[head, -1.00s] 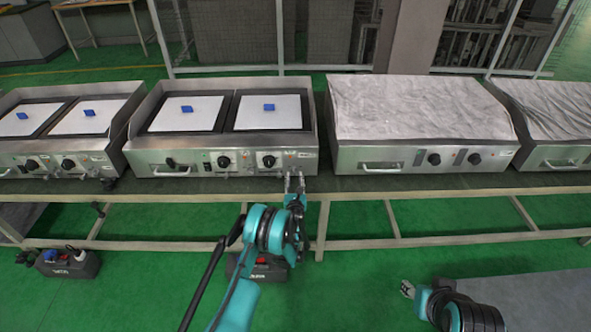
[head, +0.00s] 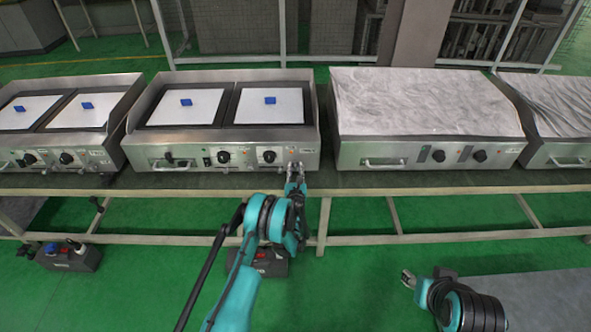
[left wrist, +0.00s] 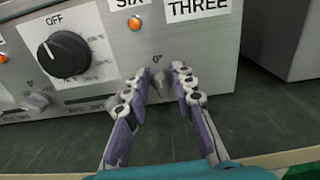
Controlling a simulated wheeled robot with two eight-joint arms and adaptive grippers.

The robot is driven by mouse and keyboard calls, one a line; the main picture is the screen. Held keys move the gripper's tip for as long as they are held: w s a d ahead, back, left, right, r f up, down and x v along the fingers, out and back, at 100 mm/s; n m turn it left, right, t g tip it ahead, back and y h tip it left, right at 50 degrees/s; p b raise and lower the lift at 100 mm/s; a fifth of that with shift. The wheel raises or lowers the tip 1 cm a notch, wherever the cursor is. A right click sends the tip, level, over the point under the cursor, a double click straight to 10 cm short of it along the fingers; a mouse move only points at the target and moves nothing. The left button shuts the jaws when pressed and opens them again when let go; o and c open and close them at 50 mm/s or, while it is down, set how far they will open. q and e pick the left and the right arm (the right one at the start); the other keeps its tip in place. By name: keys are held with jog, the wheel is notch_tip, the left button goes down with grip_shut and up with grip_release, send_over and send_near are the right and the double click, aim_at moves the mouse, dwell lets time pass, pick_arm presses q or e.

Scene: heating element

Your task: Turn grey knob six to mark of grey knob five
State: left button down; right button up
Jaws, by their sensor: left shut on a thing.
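In the left wrist view, a small grey knob (left wrist: 160,86) sits on the steel front panel under a "0°" mark. The label SIX (left wrist: 128,4) is above and to its left, with an orange light below the label. My left gripper (left wrist: 159,75) has one finger on each side of this knob and is shut on it. Another grey knob (left wrist: 38,100) is at left on a marked scale. In the head view my left gripper (head: 295,172) is at the right end of the griddle's front and hides the knob. My right gripper (head: 407,279) hangs low at right, away from the griddles.
A black knob (left wrist: 64,54) marked OFF is left of the grey knob. The griddle (head: 310,150) stands on a long table (head: 360,182). A cloth-covered griddle (head: 425,105) is to its right, with a gap between.

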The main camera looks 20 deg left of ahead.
aim_at(293, 146)
pick_arm(q)
jog(key=n, duration=0.6)
jog(key=shift+s+a+f, duration=0.1)
jog(key=shift+a, duration=0.2)
jog(key=n, duration=0.5)
jog(key=shift+a+f, duration=0.15)
jog(key=shift+f, duration=0.05)
jog(key=shift+n, duration=0.4)
jog(key=c, duration=1.6)
grip_release()
jog(key=shift+o, duration=0.2)
notch_tip(293, 146, up, 10)
jog(key=shift+f, duration=0.1)
